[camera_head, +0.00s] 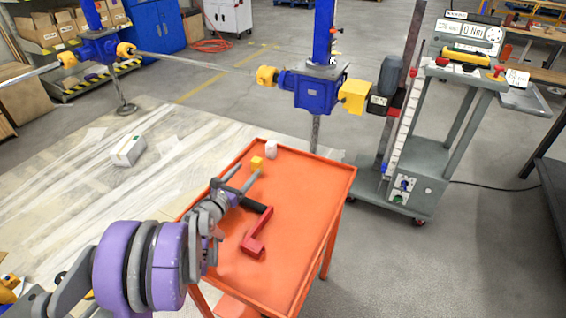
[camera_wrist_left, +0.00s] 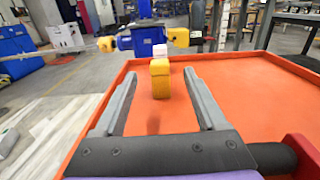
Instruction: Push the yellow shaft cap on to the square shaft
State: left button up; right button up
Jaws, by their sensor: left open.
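A small yellow shaft cap (camera_head: 257,163) stands on the orange cart top near its far left edge. It also shows in the left wrist view (camera_wrist_left: 160,82), centred ahead of my fingers. My left gripper (camera_head: 244,180) is open, low over the cart top, with its fingers pointing at the cap. In the left wrist view the gripper (camera_wrist_left: 160,75) has a wide gap, with nothing held; the cap appears in line with that gap. I cannot pick out a bare square shaft on the blue screw jacks (camera_head: 313,90). My right gripper is not in view.
A white cylinder (camera_head: 271,149) stands just behind the cap. A red crank handle (camera_head: 254,243) lies on the orange cart (camera_head: 300,200), close to my left arm. A grey trolley (camera_head: 411,150) with a display stands behind right. The cart's right half is clear.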

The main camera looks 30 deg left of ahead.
aim_at(252, 165)
pick_arm(q)
jog(key=w, duration=0.4)
jog(key=shift+w+a, duration=0.15)
jog(key=shift+a, duration=0.1)
jog(key=w, duration=0.4)
jog(key=w+b, duration=0.1)
jog(key=w, duration=0.1)
jog(key=shift+a, duration=0.35)
jog(key=shift+s, duration=0.1)
grip_shut()
